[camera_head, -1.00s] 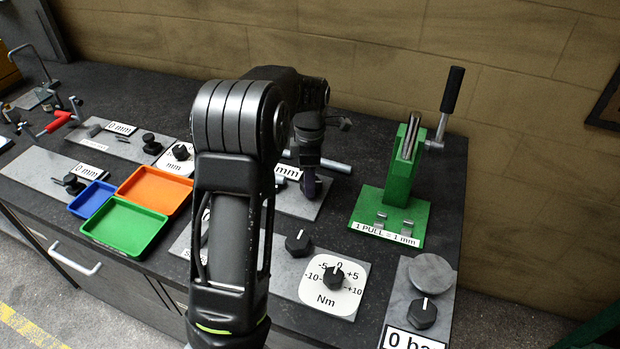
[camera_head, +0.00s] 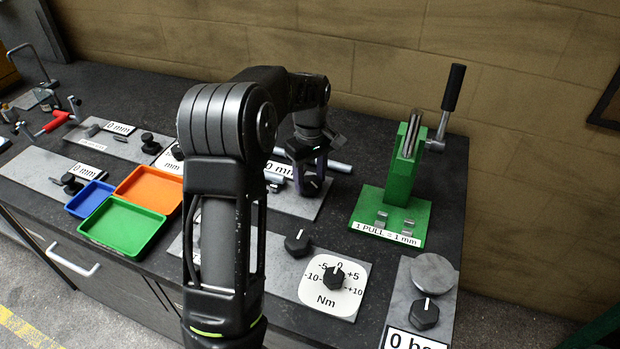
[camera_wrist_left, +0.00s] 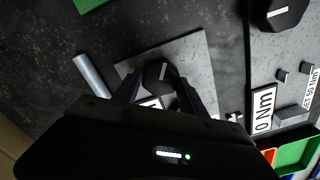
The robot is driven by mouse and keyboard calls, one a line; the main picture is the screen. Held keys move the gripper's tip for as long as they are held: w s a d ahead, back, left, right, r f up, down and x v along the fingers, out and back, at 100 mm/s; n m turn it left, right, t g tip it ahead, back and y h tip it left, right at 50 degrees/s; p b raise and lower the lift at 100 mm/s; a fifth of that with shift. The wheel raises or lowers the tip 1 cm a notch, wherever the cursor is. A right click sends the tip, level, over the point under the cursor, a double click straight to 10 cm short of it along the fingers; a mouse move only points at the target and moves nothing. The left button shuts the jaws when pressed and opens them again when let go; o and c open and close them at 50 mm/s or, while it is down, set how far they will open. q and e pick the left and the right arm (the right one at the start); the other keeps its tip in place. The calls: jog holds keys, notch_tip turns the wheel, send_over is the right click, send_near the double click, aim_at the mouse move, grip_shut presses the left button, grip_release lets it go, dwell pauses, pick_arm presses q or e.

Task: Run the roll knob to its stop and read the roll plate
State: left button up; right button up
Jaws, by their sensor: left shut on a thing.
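My left gripper (camera_head: 310,172) points down at a grey base plate (camera_head: 294,206) in the middle of the bench. Its fingers are shut on a black knob with a white pointer line; the knob (camera_wrist_left: 158,74) shows between the fingers in the left wrist view. A white plate (camera_head: 279,170) beside it reads "0 mm" in the head view, its left end partly behind my arm. In the left wrist view that plate is mostly hidden by the gripper. I cannot read which knob is labelled roll. My right gripper is not in view.
A green press (camera_head: 406,165) with a black-handled lever stands to the right. A dial marked Nm (camera_head: 334,287), another knob (camera_head: 298,243) and a "0 ba" plate (camera_head: 412,339) lie nearer. Blue, orange (camera_head: 150,189) and green (camera_head: 122,227) trays lie to the left.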

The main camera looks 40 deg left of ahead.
pick_arm(q)
jog(key=m, duration=0.4)
jog(key=shift+m+b, duration=0.3)
jog(key=shift+m, duration=0.1)
jog(key=m, duration=0.4)
jog(key=shift+w, duration=0.1)
jog(key=m, duration=0.4)
jog(key=shift+d+b, duration=0.1)
jog(key=shift+b, duration=0.3)
jog(key=m, duration=0.4)
jog(key=shift+m, duration=0.3)
jog(key=m, duration=0.4)
jog(key=shift+d+m, duration=0.1)
jog(key=shift+m, duration=0.2)
jog(key=m, duration=1.3)
jog(key=shift+p, duration=0.35)
